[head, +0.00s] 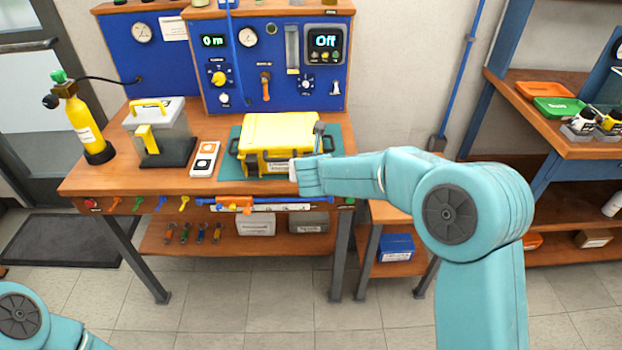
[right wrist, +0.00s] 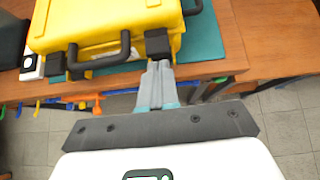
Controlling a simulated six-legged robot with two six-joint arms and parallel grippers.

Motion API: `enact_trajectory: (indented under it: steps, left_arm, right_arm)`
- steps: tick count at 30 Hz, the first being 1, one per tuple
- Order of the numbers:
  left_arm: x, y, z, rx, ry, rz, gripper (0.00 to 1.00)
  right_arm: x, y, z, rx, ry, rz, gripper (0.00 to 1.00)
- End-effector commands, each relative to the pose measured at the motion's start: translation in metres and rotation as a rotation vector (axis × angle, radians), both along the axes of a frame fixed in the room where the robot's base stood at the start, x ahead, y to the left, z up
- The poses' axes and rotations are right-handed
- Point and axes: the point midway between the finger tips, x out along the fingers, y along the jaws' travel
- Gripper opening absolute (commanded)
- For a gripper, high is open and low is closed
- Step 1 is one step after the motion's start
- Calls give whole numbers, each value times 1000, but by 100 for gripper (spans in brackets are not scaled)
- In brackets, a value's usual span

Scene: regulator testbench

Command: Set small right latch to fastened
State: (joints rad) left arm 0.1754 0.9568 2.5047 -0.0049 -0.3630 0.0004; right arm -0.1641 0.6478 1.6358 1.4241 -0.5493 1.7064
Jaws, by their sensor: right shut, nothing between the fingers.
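A yellow case (head: 280,128) lies shut on a teal mat (head: 340,140) on the wooden bench. In the right wrist view, its front (right wrist: 110,18) has a black handle (right wrist: 100,62) between two black latches. The right latch (right wrist: 157,44) sits at the front right; the left latch (right wrist: 74,60) is at the other end. My right gripper (right wrist: 158,68) is shut and empty, with its fingertips just below the right latch; I cannot tell whether they touch it. In the head view, my right gripper (head: 295,172) hides most of that latch. The latch's setting is unclear. My left gripper is out of view.
A clear box with a yellow handle (head: 155,130) and a yellow cylinder (head: 82,120) stand to the left. A blue instrument panel (head: 230,85) rises behind the case. Coloured tools hang along the bench's front edge (head: 130,205). The mat's right end is clear.

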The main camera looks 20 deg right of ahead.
Motion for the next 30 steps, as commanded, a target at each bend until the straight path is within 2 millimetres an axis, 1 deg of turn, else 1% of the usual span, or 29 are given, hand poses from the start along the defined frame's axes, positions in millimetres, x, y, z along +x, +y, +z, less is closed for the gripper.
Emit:
enact_trajectory:
  steps: [1,5,16,30]
  left_arm:
    - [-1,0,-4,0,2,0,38]
    - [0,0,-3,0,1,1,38]
    - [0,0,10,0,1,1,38]
    - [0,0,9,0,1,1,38]
  right_arm:
    - [0,0,-4,-1,0,1,0]
    - [0,0,-3,-1,-1,1,0]
    - [0,0,13,-2,-2,0,0]
    - [0,-1,13,-2,-2,0,0]
